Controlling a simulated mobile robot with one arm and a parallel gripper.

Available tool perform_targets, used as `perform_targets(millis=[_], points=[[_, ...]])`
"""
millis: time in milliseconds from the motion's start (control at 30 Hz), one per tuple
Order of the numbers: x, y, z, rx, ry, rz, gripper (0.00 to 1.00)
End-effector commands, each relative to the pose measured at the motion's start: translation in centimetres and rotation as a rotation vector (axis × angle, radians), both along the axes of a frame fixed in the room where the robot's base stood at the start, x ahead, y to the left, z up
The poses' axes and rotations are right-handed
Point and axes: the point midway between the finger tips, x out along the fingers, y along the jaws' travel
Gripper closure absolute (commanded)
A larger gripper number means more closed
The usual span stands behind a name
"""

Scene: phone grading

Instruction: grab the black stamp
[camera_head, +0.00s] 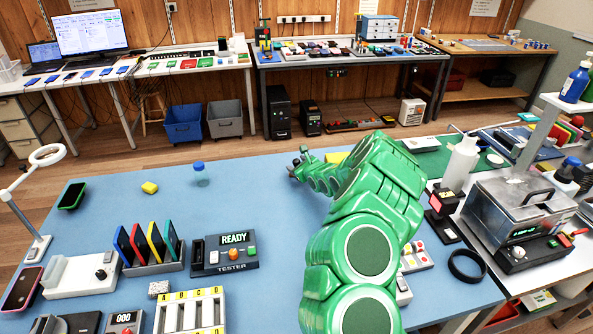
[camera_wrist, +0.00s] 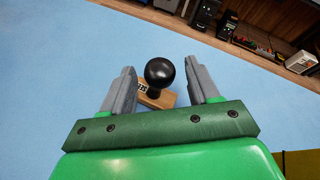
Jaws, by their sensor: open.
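The black stamp (camera_wrist: 160,72) shows in the wrist view, with a round black knob over a wooden base that bears partly hidden lettering. The base rests on the blue table mat. My gripper (camera_wrist: 160,80) is open, with one grey finger on each side of the knob and a gap visible on both sides. The gripper's cross-piece hides the space nearer to me. In the head view my gripper (camera_head: 298,167) is low over the far middle of the blue mat, and the stamp cannot be told apart from the fingers there.
A yellow object (camera_head: 336,157) lies partly hidden behind my green arm. A clear bottle with a blue cap (camera_head: 200,174) and a yellow block (camera_head: 149,187) stand to the left. The tester (camera_head: 225,255) and a rack of coloured phones (camera_head: 155,268) are nearer.

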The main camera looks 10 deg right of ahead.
Motion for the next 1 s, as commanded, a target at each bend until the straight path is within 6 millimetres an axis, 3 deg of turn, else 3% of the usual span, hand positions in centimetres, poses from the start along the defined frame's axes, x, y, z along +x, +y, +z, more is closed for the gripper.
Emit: perform_targets(millis=[467, 800, 1000], points=[[0.86, 0.23, -0.21, 0.002, -0.003, 0.0, 0.4], [0.85, 0.22, -0.21, 0.002, -0.003, 0.0, 0.92], [0.85, 0.22, -0.2, 0.002, -0.003, 0.0, 0.93]])
